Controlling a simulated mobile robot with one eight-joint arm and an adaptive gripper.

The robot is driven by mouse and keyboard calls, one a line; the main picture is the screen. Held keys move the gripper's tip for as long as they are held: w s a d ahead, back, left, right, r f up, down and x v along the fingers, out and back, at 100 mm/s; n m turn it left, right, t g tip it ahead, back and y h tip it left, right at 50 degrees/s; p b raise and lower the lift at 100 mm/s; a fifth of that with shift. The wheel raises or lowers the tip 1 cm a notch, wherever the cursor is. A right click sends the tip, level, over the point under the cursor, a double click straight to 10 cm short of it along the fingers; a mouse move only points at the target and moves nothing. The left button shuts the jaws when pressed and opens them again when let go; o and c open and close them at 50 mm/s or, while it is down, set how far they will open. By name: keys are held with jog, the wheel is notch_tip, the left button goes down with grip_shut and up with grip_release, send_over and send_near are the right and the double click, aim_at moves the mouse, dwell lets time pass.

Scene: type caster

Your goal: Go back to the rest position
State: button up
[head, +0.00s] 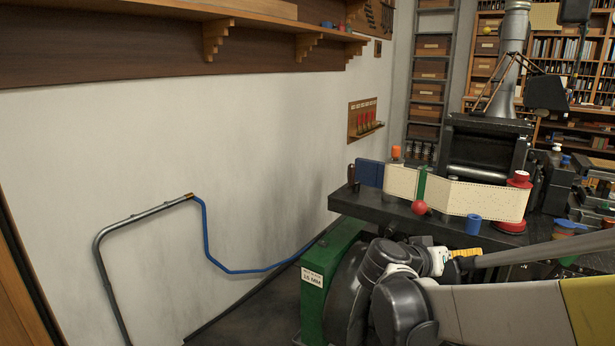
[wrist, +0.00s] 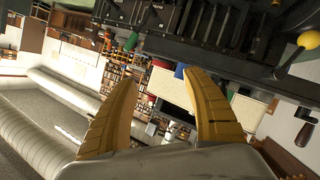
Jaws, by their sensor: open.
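My gripper (wrist: 162,88) shows in the wrist view as two yellow ribbed fingers spread apart, with nothing between them. In the head view only a small yellow part of my gripper (head: 467,252) shows, at the end of my grey and white wrist, in front of the dark workbench (head: 465,233). The rest of it is hidden by my own arm, which reaches in from the lower right. The wrist view is strongly tilted, with the room and shelves behind the fingers.
A green machine (head: 318,285) stands close to my arm. A bent metal pipe (head: 103,262) with a blue hose (head: 212,245) runs along the wall.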

jog(key=s+a+f+n+y, duration=0.2)
jog(key=s+a+y, duration=0.4)
jog(key=s, duration=0.5)
jog(key=s+a+f+n+y, duration=0.3)
jog(key=s+a+f+y, duration=0.2)
jog(key=s, duration=0.7)
jog(key=a+y, duration=0.1)
jog(key=a, duration=0.1)
jog(key=shift+a+f+n, duration=0.3)
jog(key=shift+a, duration=0.1)
